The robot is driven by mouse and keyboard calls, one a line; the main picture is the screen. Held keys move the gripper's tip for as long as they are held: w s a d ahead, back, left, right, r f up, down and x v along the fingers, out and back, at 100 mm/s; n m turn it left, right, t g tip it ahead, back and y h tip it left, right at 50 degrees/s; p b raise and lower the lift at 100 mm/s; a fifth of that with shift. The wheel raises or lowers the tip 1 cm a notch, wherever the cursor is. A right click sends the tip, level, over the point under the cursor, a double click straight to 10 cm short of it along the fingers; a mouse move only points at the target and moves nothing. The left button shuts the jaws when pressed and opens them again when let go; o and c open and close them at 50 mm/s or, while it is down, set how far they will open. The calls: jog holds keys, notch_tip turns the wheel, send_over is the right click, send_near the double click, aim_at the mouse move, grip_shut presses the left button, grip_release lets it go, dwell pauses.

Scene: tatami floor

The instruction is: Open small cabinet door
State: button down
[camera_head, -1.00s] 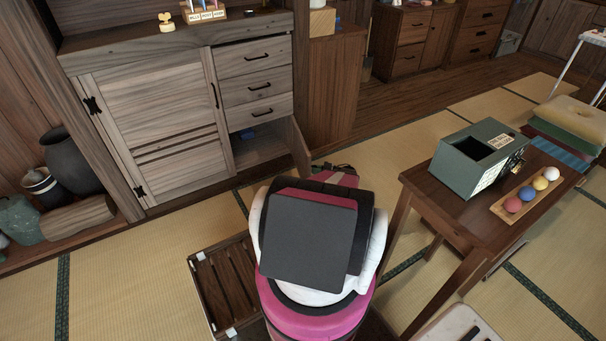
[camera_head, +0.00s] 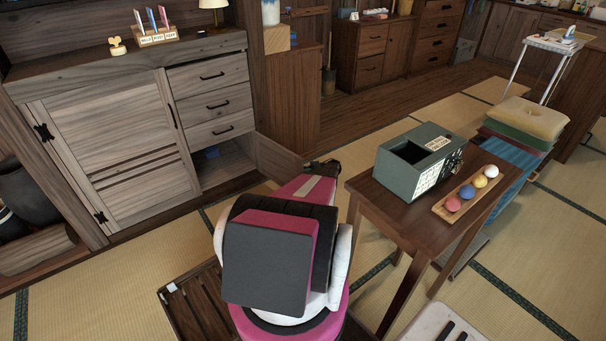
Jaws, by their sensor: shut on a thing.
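The small cabinet door (camera_head: 279,157) is a wooden panel at the lower right of the grey-brown cabinet (camera_head: 110,140), below the drawers. It stands swung outward. The dark compartment (camera_head: 225,163) behind it is exposed, with a small blue thing (camera_head: 211,152) inside. My pink and black arm reaches forward from the bottom middle. My gripper (camera_head: 314,169) is small and dark at the door's free outer edge, shut on the door. The exact hold and the door's handle are too small or hidden to make out.
A low table (camera_head: 412,222) with a grey-green box (camera_head: 415,165) and a tray of colored balls (camera_head: 468,194) stands close right of my arm. Several cushions (camera_head: 520,125) are stacked beyond it. A slatted wooden piece (camera_head: 195,305) lies at lower left. Tatami is open before the cabinet.

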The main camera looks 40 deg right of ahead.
jog(key=c, duration=1.3)
grip_release()
jog(key=shift+o, duration=0.2)
jog(key=v, duration=0.7)
jog(key=shift+d, duration=0.2)
jog(key=shift+s, duration=0.15)
